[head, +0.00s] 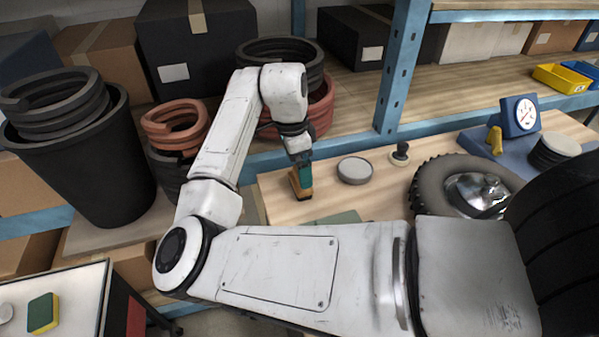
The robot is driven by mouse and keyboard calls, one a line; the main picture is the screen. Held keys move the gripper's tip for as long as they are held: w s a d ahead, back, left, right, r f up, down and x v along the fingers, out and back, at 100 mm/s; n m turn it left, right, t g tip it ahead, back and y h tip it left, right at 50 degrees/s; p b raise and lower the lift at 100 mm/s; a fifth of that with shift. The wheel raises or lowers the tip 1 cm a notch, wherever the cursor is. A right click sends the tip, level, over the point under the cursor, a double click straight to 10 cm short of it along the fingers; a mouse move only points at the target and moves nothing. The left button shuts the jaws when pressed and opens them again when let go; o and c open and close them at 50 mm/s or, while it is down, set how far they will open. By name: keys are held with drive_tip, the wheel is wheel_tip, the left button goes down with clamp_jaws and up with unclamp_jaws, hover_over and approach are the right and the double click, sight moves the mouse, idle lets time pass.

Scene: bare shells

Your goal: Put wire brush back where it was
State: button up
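My gripper (299,160) points down over the left end of the light wooden tabletop (330,206). A small orange-brown and teal thing (302,182), which may be the wire brush, stands upright right at my gripper's tip. It looks in line with the gripper and touching it, but the fingers are too small and dark to show whether they close on it. Whether its lower end rests on the wood or hangs just above it cannot be told. No other thing in view looks like a wire brush.
A grey round tin (355,170), a dark knobbed item (400,153), a wheel (462,188) and a blue dial scale (519,116) stand on the tabletop. A blue post (400,70) rises behind. Coil-filled buckets (82,165) are left. A sponge (43,313) lies on the lower-left cabinet.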

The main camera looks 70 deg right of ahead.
sight(295, 182)
wheel_tip(295, 182, up, 9)
drive_tip(key=b, duration=0.1)
drive_tip(key=shift+w+a, duration=0.35)
drive_tip(key=shift+a, duration=0.05)
drive_tip(key=shift+f, duration=0.1)
